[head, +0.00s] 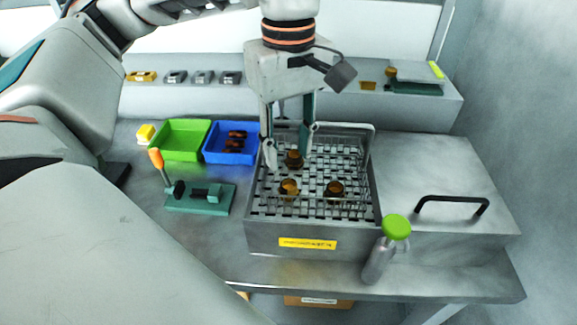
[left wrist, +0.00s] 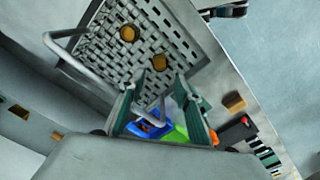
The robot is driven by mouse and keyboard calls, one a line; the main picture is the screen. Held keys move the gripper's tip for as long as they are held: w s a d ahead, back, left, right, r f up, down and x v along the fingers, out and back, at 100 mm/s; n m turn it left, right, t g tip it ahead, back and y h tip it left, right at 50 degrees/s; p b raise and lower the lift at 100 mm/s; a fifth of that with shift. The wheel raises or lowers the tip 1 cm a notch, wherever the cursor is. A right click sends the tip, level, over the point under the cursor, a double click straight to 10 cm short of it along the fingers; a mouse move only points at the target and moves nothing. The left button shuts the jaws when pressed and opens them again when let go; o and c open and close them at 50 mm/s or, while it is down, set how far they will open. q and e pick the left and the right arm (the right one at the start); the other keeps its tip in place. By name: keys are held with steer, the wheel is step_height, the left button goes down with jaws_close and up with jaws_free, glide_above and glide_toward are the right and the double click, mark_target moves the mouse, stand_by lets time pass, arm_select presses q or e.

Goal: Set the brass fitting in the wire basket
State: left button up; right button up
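My right gripper is out of view.
Left of the basket are a blue bin (head: 222,155) with dark brown pieces, a green bin (head: 182,154), and a green fixture (head: 201,205) with an orange handle. A green-capped bottle (head: 380,258) stands at the front right. A black-handled lid (head: 450,170) lies right.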

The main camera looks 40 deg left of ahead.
arm_select(q)
step_height(320, 180, up, 4)
stand_by(0.8)
